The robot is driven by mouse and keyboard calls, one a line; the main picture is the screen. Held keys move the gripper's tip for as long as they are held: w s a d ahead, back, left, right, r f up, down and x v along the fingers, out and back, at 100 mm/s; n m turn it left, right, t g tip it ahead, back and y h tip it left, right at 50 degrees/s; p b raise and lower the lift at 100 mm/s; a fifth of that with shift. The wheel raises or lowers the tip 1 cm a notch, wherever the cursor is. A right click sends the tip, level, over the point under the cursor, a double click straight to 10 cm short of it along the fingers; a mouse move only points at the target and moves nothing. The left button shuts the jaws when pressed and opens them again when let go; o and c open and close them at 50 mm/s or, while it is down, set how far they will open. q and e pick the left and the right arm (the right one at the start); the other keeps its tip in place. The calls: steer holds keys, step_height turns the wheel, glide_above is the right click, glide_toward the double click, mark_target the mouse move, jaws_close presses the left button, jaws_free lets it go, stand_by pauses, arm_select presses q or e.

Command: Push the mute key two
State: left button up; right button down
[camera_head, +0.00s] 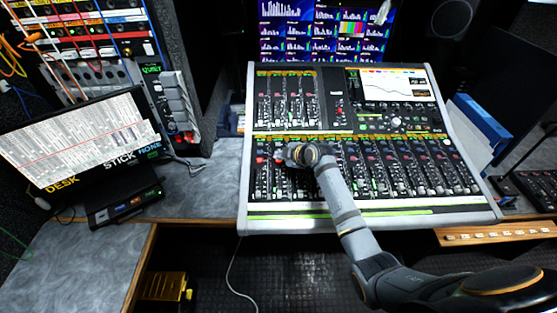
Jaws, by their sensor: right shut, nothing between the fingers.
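The mixing console (448,205) stands on the desk, its face tilted toward me, with rows of channel strips, faders and small lit keys. My right arm comes in from the lower right over the console's front edge. My right gripper (284,156) is shut and empty, low over the left part of the lower channel bank, around the second strip from the left. It hides the keys beneath it. A small red key (260,160) shows just left of it. I cannot tell whether the fingertips touch a key, and the key labels are too small to read. My left gripper is out of view.
A monitor wall (320,30) stands behind the console. On the left are a tilted screen (75,140) and a patch rack (90,40) with cables. A blue binder (482,122) stands right of the console. Bare desk (200,195) lies left of it.

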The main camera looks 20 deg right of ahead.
mark_target(280, 166)
steer(key=shift+f+b, duration=0.3)
steer(key=shift+f, duration=0.1)
steer(key=shift+r, duration=0.1)
stand_by(0.3)
steer(key=shift+s+r+p, duration=0.1)
steer(key=shift+r+p, duration=0.75)
steer(key=shift+p, duration=0.05)
steer(key=r+p, duration=0.3)
steer(key=r, duration=0.1)
steer(key=r+p, duration=0.2)
steer(key=shift+s+a+p, duration=0.15)
steer(key=shift+s+p, duration=0.2)
steer(key=shift+s, duration=0.05)
steer(key=shift+f, duration=0.15)
